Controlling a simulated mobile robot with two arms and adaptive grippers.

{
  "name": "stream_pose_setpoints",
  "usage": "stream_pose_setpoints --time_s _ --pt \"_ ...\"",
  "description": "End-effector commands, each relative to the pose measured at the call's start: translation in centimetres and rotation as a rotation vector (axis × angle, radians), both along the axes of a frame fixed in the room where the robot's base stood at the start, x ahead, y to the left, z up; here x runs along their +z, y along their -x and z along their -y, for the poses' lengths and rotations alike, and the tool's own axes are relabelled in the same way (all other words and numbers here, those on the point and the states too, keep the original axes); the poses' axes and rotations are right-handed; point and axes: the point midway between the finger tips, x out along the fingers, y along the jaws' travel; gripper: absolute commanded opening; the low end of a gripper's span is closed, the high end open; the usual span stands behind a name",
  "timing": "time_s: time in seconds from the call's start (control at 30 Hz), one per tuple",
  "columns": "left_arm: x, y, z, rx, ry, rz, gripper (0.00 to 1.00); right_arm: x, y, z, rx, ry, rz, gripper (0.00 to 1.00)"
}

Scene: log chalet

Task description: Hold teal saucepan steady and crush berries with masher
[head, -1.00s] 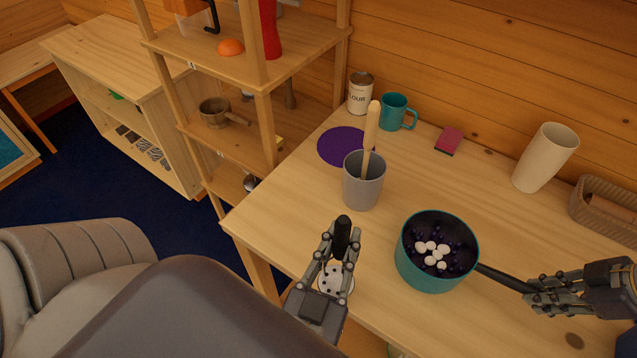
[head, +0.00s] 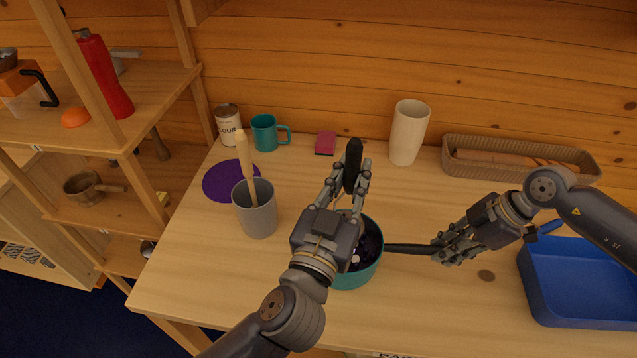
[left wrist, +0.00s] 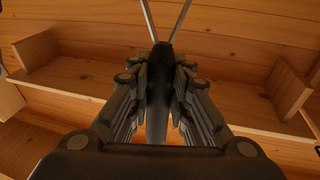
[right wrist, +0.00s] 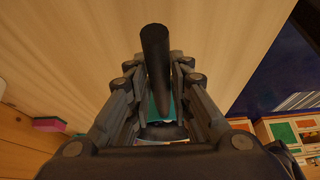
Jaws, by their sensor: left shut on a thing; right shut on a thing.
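The teal saucepan (head: 362,277) stands on the table, with dark berries and white pieces inside partly hidden by my left gripper. My right gripper (head: 443,247) is shut on its black handle (head: 408,248); the handle also shows between the fingers in the right wrist view (right wrist: 155,60). My left gripper (head: 350,180) is shut on the masher's black handle (head: 353,155), above the pan. In the left wrist view the masher's handle (left wrist: 159,95) lies between the fingers, with two metal rods beyond. The mashing head is hidden, so I cannot tell whether it touches the berries.
Left of the pan stands a grey crock (head: 257,212) with a wooden tool, by a purple mat (head: 222,181). A teal mug (head: 264,134), flour tin (head: 228,124), cream vase (head: 408,133) and basket (head: 470,170) line the back. A blue tray (head: 575,313) is at right.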

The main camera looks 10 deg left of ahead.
Motion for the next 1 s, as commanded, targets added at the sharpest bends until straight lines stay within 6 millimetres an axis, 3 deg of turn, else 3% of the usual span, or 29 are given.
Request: stream_pose_setpoints --time_s 0.7,1.0 --pt "-5.8 -0.1 0.3 -0.008 0.001 -0.001 0.00 0.0 0.0 0.0 -0.001 0.000 0.000 0.00" --pt "-6.8 0.0 0.3 -0.010 0.002 0.000 0.00 0.0 0.0 0.0 -0.001 0.000 0.000 0.00"
